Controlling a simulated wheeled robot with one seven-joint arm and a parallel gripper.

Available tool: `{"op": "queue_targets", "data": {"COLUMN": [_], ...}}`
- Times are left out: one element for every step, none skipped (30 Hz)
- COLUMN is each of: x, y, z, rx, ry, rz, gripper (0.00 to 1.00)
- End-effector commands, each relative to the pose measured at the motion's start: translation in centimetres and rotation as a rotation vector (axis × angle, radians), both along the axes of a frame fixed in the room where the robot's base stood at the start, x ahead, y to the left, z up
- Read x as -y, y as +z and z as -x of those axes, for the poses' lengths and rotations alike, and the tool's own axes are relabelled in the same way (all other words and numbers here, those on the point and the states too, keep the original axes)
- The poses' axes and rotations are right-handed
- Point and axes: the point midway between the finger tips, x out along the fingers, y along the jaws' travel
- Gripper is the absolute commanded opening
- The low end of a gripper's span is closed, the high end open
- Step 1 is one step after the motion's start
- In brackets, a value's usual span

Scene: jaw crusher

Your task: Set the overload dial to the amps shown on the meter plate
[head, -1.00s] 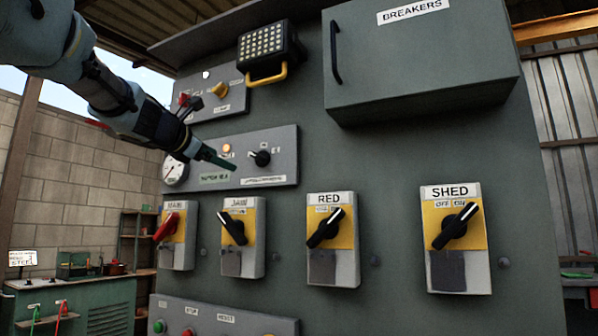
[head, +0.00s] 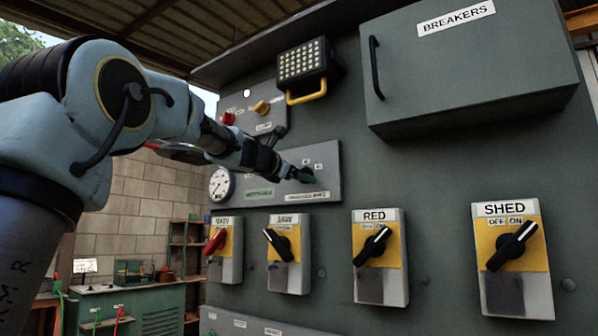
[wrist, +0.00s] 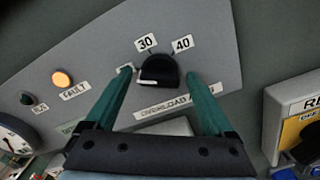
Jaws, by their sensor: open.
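The black overload dial (wrist: 160,72) sits on a grey panel between my gripper's two teal fingers (wrist: 158,76) in the wrist view. The fingers are open, one on each side of the dial; I cannot tell if they touch it. Tags 30 (wrist: 146,42) and 40 (wrist: 182,43) stand above the dial, and a third tag at left is partly covered by a finger. A white mark shows on the dial's lower left edge. In the head view my gripper (head: 301,174) covers most of the dial. A small green-lettered plate (head: 259,194) is unreadable.
A round gauge (head: 221,184) is at the panel's left. A lit orange fault lamp (wrist: 62,78) is left of the dial. Below are the red-handled switch (head: 217,242), the RED switch (head: 376,248) and the SHED switch (head: 512,248). The breaker box (head: 470,75) juts out upper right.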

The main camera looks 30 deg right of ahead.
Motion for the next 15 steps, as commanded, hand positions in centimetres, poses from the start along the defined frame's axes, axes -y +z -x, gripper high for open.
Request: {"op": "queue_targets", "data": {"x": [0.08, 0.09, 0.08, 0.08, 0.07, 0.06, 0.06, 0.05, 0.05, 0.05, 0.04, 0.04, 0.04, 0.04, 0.03], "y": [-0.02, -0.04, -0.05, -0.06, -0.06, -0.06, -0.06, -0.06, -0.06, -0.06, -0.05, -0.05, -0.05, -0.05, -0.05], "z": [-0.04, -0.06, -0.06, -0.06, -0.05, -0.06, -0.06, -0.05, -0.05, -0.05, -0.06, -0.06, -0.06, -0.06, -0.06], "rx": [0.0, 0.0, 0.0, 0.0, 0.0, 0.0, 0.0, 0.0, 0.0, 0.0, 0.0, 0.0, 0.0, 0.0, 0.0], "ry": [0.0, 0.0, 0.0, 0.0, 0.0, 0.0, 0.0, 0.0, 0.0, 0.0, 0.0, 0.0, 0.0, 0.0, 0.0], "rz": [0.0, 0.0, 0.0, 0.0, -0.001, -0.001, -0.001, -0.001, -0.001, -0.001, -0.001, -0.001, -0.001, -0.001, -0.001], "gripper": [0.88, 0.88, 0.88, 0.88, 0.88, 0.88, 0.88, 0.85, 0.81, 0.77, 0.74, 0.69, 0.66, 0.63, 0.58]}}
